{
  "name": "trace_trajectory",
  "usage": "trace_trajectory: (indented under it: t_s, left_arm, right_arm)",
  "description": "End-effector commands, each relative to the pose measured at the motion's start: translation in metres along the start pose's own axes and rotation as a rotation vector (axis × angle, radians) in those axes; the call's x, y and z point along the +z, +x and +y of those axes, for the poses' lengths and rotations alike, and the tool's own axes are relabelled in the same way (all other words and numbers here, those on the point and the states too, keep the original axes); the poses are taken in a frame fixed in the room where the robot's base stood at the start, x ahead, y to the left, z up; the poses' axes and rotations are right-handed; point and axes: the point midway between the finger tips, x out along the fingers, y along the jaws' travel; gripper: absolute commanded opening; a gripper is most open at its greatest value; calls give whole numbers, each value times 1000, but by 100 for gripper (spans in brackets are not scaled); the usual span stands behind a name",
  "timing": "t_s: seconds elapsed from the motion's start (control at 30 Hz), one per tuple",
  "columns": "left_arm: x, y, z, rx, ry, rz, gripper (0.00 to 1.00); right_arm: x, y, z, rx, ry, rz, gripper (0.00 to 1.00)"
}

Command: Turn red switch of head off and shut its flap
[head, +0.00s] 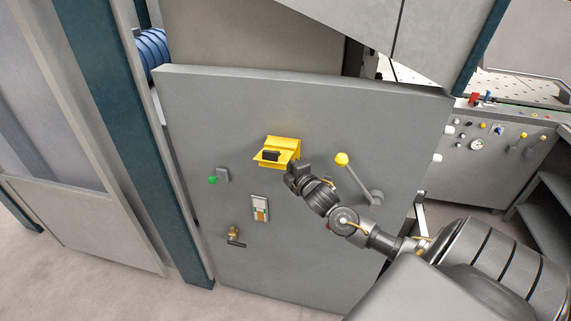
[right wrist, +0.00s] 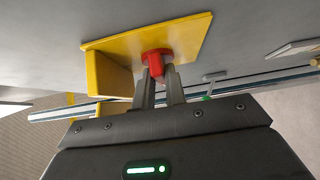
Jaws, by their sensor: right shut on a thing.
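A yellow switch housing (head: 285,143) is on the large grey panel, with its yellow flap standing out from the plate, open. In the right wrist view the yellow back plate (right wrist: 185,38) and the projecting flap (right wrist: 106,75) show close up. The red switch (right wrist: 157,62) sits on the plate between the fingertips. My right gripper (right wrist: 158,82) is shut on the red switch; the flap is just beside its fingers. In the head view the red switch is hidden, and my right gripper (head: 280,166) reaches the housing from the lower right. My left gripper is not in view.
A control console (head: 490,150) stands at the right.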

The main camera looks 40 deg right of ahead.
Motion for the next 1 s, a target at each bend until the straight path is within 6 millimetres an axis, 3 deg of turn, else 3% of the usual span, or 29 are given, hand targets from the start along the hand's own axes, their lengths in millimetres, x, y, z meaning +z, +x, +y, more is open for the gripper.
trace_trajectory:
  t_s: [0.43, 0.47, 0.6, 0.87, 1.0]
  left_arm:
    - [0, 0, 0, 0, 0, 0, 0]
    - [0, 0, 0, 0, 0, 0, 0]
    - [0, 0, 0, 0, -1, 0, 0]
    - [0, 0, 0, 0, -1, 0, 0]
    - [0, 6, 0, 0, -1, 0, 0]
  right_arm:
    - [0, 0, 0, -7, -7, 0, 0]
    - [0, 0, 0, -7, -7, 0, 17]
    - [0, 0, 0, -7, -7, 0, 35]
    - [0, 0, 0, -6, -6, 0, 35]
    - [0, -10, -3, -7, -6, 1, 35]
